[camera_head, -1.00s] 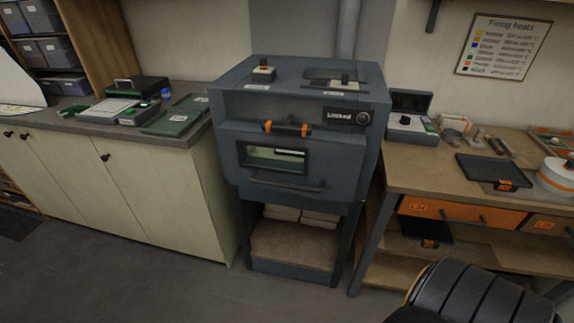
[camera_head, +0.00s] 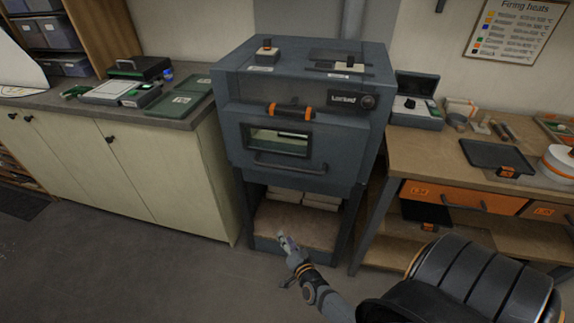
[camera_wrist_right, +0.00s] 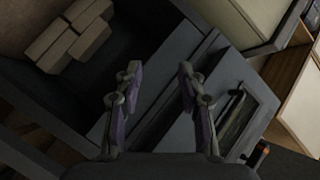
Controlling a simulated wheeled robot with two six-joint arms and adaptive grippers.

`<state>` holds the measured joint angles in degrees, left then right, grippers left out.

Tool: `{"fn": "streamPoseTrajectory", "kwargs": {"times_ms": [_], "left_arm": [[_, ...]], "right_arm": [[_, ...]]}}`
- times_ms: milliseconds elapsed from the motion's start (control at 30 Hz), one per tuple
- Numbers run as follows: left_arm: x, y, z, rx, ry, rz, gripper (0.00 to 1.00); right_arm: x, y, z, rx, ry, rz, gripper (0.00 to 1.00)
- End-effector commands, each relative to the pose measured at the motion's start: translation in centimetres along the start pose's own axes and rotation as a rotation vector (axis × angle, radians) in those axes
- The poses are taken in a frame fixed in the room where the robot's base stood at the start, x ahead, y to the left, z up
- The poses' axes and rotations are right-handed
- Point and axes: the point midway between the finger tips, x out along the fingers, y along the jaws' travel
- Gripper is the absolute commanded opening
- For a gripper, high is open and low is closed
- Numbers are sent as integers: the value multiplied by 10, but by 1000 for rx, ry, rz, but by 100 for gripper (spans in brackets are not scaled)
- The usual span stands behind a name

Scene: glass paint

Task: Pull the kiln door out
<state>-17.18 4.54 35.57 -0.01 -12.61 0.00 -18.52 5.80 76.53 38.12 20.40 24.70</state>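The kiln (camera_head: 228,85) stands against the wall, and its grey front door (camera_head: 330,150) is closed. The door has a small window (camera_head: 277,140), a dark bar handle (camera_head: 290,168) below it and a black-and-orange handle (camera_head: 290,111) above. A display (camera_head: 343,100) seems to read "Locked". My right gripper (camera_head: 283,238) is low in front of the open shelf under the kiln, below the door and apart from it. In the right wrist view its two fingers (camera_wrist_right: 158,70) are spread with nothing between them, and the door window (camera_wrist_right: 235,115) is to their right. My left gripper is out of view.
A bench with a black tray (camera_head: 496,155) and orange drawers (camera_head: 462,197) stands right of the kiln. Cream cabinets (camera_head: 160,170) with boxes on top stand left. The floor at front left is clear.

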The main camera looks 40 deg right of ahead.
Motion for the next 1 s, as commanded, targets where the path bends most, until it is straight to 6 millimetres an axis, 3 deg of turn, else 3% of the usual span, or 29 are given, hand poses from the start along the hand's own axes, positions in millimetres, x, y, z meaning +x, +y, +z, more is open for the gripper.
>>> {"fn": "streamPoseTrajectory", "kwargs": {"times_ms": [33,100,233,300,533,1000], "left_arm": [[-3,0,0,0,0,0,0],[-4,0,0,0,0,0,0],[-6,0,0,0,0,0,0],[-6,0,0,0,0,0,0],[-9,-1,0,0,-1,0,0],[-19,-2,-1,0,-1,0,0]], "right_arm": [[5,-40,-37,132,104,-76,39],[4,-81,-82,307,226,-169,39],[-5,-123,-134,523,357,-281,39],[-8,-131,-145,574,385,-307,39],[0,-136,-153,587,393,-315,39],[76,-150,-190,583,392,-312,39]]}}
